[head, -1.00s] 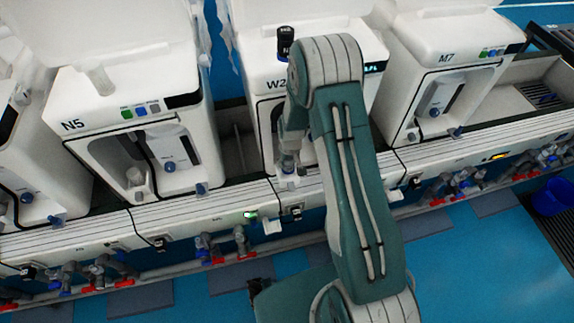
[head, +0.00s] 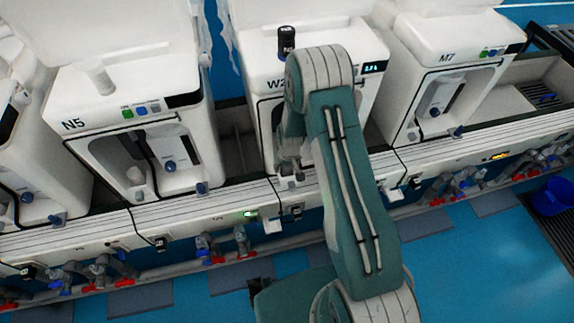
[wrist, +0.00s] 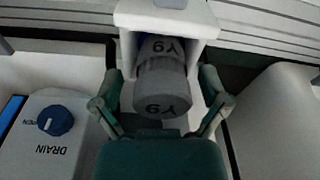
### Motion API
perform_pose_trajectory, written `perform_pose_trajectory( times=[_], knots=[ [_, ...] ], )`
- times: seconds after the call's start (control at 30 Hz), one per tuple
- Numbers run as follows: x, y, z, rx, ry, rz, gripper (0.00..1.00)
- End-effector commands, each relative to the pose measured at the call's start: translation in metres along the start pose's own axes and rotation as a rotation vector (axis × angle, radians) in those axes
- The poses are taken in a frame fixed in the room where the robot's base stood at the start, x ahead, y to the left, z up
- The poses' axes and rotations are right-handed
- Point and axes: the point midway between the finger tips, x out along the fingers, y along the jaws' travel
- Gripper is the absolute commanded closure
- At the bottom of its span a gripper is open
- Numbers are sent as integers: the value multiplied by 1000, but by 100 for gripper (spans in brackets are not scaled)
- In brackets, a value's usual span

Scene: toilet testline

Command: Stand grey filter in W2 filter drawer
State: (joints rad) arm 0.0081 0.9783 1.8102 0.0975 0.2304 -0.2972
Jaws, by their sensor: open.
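The grey filter (wrist: 160,88) is a ribbed cylinder with dark lettering, seen between my fingers in the wrist view. Its far end lies inside the open-fronted white drawer (wrist: 125,17), and its near end sticks out towards my palm. My gripper (wrist: 161,76) is open, one finger on each side of the filter, with gaps visible beside it. In the head view my gripper (head: 289,165) is low at the front of the W2 machine (head: 252,50). My arm covers part of that machine. I cannot make out the filter in the head view.
The N5 machine (head: 75,95) stands to the left and the M7 machine (head: 425,35) to the right. A black-capped bottle (head: 286,42) stands on top of W2. A blue drain knob (wrist: 55,120) is left of my gripper.

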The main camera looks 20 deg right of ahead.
Motion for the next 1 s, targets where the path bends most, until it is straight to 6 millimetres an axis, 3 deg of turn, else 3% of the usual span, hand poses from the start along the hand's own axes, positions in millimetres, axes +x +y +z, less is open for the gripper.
perform_pose_trajectory(
  times=[0.27,0.7,1.0],
  knots=[
    [-16,0,-2,0,4,1,5],
    [-97,0,-1,0,4,1,5],
    [-126,0,-1,1,5,1,5]
  ],
)
